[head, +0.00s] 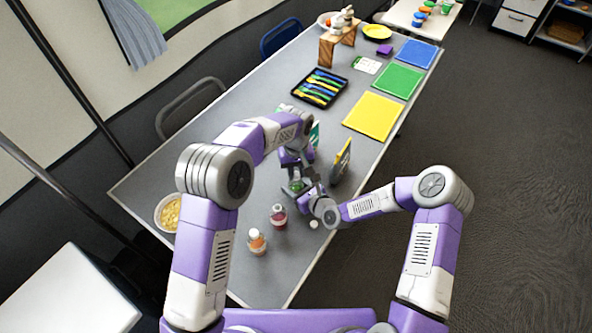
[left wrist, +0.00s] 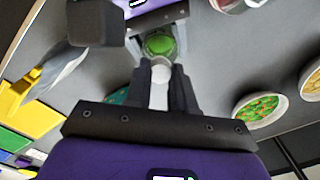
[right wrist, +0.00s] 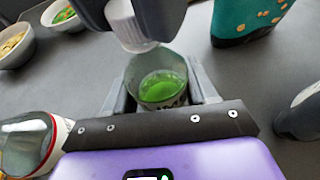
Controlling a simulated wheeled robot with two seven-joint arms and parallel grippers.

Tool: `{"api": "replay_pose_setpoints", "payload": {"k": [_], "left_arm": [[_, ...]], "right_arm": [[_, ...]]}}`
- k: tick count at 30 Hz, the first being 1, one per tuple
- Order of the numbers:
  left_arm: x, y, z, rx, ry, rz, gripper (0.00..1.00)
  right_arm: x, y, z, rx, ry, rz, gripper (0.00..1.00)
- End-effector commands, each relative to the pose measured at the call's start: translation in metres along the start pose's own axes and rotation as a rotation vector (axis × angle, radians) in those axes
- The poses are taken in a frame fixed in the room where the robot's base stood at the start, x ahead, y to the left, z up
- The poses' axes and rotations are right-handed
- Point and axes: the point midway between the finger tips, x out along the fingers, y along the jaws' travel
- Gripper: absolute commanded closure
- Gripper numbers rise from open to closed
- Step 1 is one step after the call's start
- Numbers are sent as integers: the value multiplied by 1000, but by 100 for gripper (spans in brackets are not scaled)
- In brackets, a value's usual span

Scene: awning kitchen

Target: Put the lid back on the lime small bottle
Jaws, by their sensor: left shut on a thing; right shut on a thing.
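The lime small bottle (right wrist: 163,90) is open at the top with green liquid inside; in the right wrist view it sits between the fingers of my right gripper (right wrist: 163,102), shut on it. My left gripper (left wrist: 161,78) is shut on a white lid (left wrist: 160,88). The lid (right wrist: 125,22) is apart from the bottle, above its far left side in the right wrist view. The bottle also shows beyond the lid in the left wrist view (left wrist: 160,46). In the head view both grippers meet over the table and largely hide the lid and bottle.
An orange bottle (head: 256,243) and a red bottle (head: 278,216) stand near the table's front, with a small white round thing (head: 313,224) beside them. A bowl of yellow food (head: 168,212) is at left.

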Motion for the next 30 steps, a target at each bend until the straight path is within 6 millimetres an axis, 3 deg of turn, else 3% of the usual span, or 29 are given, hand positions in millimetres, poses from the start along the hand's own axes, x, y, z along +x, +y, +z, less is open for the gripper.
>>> {"api": "replay_pose_setpoints", "payload": {"k": [5,14,19,20,24,25,30], "left_arm": [[0,0,0,156,-1,1,100],[0,0,0,703,0,1,100],[0,0,0,714,0,0,100],[0,0,0,714,0,0,71],[0,0,0,713,0,0,50],[0,0,0,712,0,0,46],[0,0,0,712,0,0,46]], "right_arm": [[0,0,0,0,-1,0,100],[0,0,0,0,-1,0,100],[0,0,0,0,-1,0,100],[0,0,0,0,-1,0,100],[0,0,0,0,-1,0,100],[0,0,0,0,-1,0,100],[0,0,0,0,-1,0,100]]}}
